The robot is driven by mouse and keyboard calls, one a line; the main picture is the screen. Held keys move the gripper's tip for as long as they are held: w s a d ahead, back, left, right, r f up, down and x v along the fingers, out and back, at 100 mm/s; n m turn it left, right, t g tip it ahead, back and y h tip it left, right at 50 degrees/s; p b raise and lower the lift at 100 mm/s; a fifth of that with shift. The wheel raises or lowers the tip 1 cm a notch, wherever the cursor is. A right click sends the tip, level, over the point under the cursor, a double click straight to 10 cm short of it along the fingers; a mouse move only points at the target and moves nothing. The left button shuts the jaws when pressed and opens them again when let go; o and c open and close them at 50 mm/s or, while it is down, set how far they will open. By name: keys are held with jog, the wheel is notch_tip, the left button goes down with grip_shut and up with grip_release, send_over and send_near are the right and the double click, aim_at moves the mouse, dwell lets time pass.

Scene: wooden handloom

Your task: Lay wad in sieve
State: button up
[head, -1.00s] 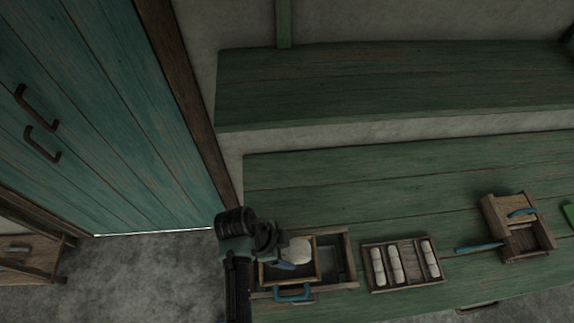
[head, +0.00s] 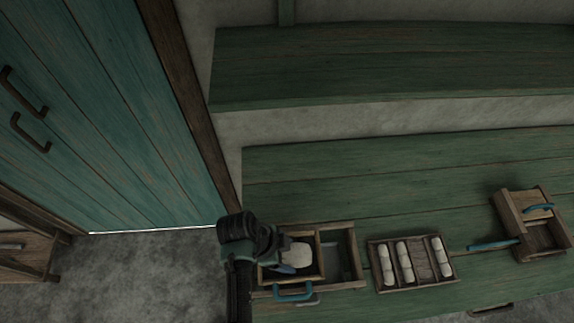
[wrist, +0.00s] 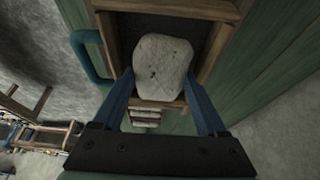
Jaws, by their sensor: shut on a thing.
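The wad is a pale, rounded, off-white lump (head: 297,257); it also shows in the wrist view (wrist: 162,68) between the two blue fingers. My gripper (head: 284,267) is shut on the wad, and its fingers show on either side of it in the wrist view (wrist: 160,92). The sieve appears to be the wooden frame with a dark inside and a blue handle (head: 293,292), at the table's near left. The wad is over this frame. I cannot tell whether it touches the bottom.
The frame sits on a larger wooden box (head: 355,258). Right of it is a tray (head: 424,270) with several pale rolls. Farther right is a wooden box with blue-handled tools (head: 530,238). The green table (head: 350,180) is clear behind them, below a raised shelf (head: 400,65).

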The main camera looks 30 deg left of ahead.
jog(key=o, duration=1.2)
jog(key=shift+o, duration=0.2)
notch_tip(320, 180, up, 8)
jog(key=p, duration=0.7)
